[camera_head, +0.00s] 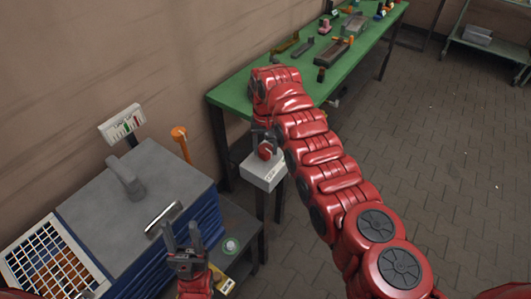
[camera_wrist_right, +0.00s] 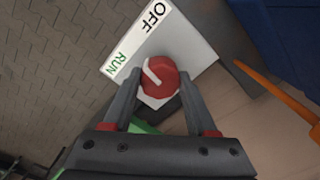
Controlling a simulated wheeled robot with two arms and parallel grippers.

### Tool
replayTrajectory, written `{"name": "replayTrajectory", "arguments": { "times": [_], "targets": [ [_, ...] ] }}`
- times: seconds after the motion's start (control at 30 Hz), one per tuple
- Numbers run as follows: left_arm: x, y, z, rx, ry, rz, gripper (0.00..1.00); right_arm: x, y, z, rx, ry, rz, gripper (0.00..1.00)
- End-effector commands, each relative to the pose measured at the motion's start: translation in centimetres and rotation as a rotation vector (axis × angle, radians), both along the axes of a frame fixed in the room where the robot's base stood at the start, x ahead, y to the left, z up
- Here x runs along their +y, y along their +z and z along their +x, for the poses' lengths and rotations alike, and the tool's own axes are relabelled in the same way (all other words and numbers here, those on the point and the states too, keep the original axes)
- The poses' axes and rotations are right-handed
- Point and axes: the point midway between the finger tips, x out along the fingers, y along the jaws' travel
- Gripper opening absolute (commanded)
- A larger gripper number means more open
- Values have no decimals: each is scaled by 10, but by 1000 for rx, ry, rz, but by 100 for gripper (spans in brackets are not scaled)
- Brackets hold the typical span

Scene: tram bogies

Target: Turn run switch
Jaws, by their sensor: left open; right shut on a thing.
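The run switch is a red round knob (camera_wrist_right: 159,77) with a white pointer line, on a pale grey box (camera_wrist_right: 193,48). In the right wrist view the box's label reads OFF (camera_wrist_right: 153,16) and RUN (camera_wrist_right: 117,63). The white line slants across the knob; I cannot tell which word it is set to. The box (camera_head: 262,170) stands on a dark post in the head view. My right gripper (camera_wrist_right: 156,96) is shut on the knob, a finger on either side. My left gripper (camera_head: 183,240) is open and empty, above the dark shelf's left side, apart from the switch.
A blue cabinet with a grey lid (camera_head: 150,200) and handle stands left of the switch. A white grid tray (camera_head: 50,262) is at its left. A green bench (camera_head: 335,70) with several parts runs behind.

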Motion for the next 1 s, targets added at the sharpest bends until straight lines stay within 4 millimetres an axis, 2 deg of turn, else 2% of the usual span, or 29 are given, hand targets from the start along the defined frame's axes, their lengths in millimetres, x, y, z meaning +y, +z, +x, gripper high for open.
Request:
{"name": "replayTrajectory", "arguments": {
  "times": [0.03,0.4,0.7,1.0],
  "targets": [
    [0,-10,0,0,0,0,50,-1,-4,2,-6,40,1,2],
    [0,-41,0,0,0,0,50,-1,-3,2,-5,390,1,2],
    [0,-53,0,0,0,0,50,0,-1,1,-2,638,0,2],
    [0,-57,0,0,0,0,50,0,0,1,-2,789,1,2]
  ]
}}
